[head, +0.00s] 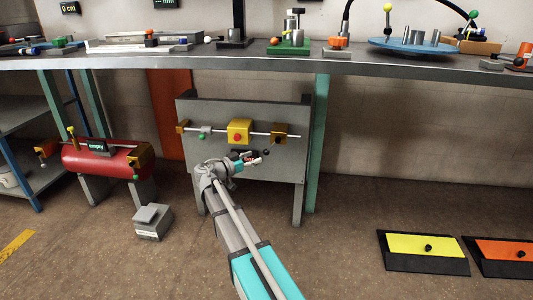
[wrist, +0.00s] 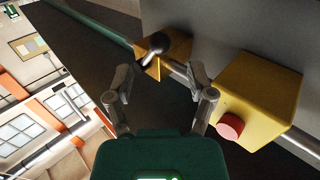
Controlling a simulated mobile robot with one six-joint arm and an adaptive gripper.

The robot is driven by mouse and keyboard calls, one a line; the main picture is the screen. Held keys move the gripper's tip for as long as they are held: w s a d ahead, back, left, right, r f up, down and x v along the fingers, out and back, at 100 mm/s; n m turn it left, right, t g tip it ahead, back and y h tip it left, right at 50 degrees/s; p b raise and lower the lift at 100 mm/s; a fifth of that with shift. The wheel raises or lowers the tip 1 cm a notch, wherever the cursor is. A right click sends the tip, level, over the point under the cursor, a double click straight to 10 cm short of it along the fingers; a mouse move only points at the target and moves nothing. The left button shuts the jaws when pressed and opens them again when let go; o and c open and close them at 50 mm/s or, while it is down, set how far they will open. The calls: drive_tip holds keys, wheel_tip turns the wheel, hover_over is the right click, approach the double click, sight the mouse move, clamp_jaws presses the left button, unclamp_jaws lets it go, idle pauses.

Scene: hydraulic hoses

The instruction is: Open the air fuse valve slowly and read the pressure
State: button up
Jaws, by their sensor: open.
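A grey panel (head: 255,190) carries a horizontal pipe with a yellow box (head: 239,131) bearing a red button. To its right is a darker yellow block (head: 279,131), whose thin lever ends in a black knob (head: 267,151); I take it as the valve. In the wrist view this block (wrist: 182,84) and its black knob (wrist: 153,47) lie ahead between my fingertips, and the yellow box (wrist: 255,90) is to the right. My gripper (head: 255,158) is open and empty, just left of the knob; its fingers show apart in the wrist view (wrist: 162,80). I see no clear contact.
A red tank (head: 100,160) at left has a small dark display (head: 98,146) that seems to read "empty". A grey box (head: 152,222) sits on the floor. A workbench (head: 300,62) overhangs the panel. Yellow (head: 420,246) and orange (head: 500,250) floor pedals lie at right.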

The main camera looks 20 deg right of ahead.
sight(266, 150)
drive_tip(key=shift+x, duration=3.15)
clamp_jaws()
